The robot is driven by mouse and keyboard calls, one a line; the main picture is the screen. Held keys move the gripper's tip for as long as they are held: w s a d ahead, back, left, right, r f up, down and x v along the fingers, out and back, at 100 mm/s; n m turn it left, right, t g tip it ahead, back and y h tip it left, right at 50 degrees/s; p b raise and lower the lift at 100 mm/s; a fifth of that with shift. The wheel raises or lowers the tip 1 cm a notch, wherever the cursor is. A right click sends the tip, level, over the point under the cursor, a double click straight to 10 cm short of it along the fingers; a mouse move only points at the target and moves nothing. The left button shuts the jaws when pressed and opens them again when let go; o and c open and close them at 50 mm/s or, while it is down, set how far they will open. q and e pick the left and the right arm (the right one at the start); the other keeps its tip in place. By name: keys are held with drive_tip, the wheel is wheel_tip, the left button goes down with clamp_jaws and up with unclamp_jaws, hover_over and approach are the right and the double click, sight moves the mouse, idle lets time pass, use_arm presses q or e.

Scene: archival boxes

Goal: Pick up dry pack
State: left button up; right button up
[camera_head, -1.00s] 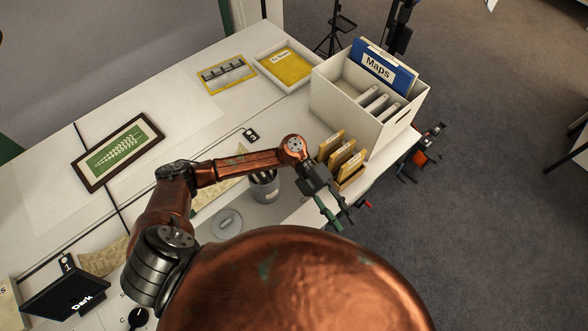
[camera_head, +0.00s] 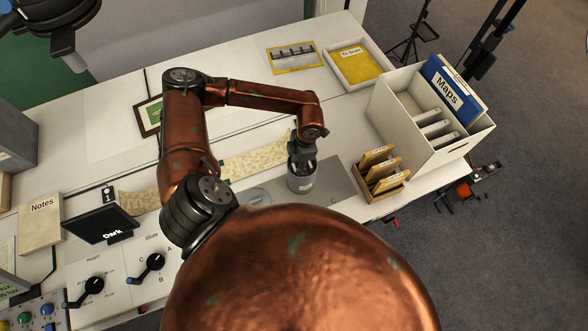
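No thing labelled as a dry pack can be read. A grey cylindrical cup (camera_head: 301,184) stands on the table in the middle of the head view. My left gripper (camera_head: 300,160) points down over the cup's mouth. Its fingertips and the cup's contents are hidden from above by the gripper, so I cannot tell whether it is open or holds anything. My copper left arm bends over the table from the left. My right gripper is not in view.
A small wooden holder (camera_head: 366,193) with yellow envelopes stands right of the cup. Beyond it is a white box (camera_head: 410,124) with a blue Maps folder (camera_head: 456,88). A tray (camera_head: 336,73) holds a yellow envelope. A Dark screen (camera_head: 98,226) and dial panel (camera_head: 120,283) are at the left.

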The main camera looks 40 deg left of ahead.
sight(294, 170)
use_arm(q)
drive_tip(key=shift+s+a+f, duration=0.15)
drive_tip(key=shift+s+f, duration=0.05)
drive_tip(key=shift+f, duration=0.6)
drive_tip(key=shift+s+a+f, duration=0.15)
drive_tip(key=shift+f, duration=0.6)
drive_tip(key=shift+c, duration=0.2)
drive_tip(key=c, duration=0.5)
drive_tip(key=shift+o, duration=0.2)
drive_tip(key=shift+r, duration=0.1)
wheel_tip(294, 170, up, 10)
drive_tip(key=shift+f+b, duration=0.1)
drive_tip(key=shift+b, duration=0.3)
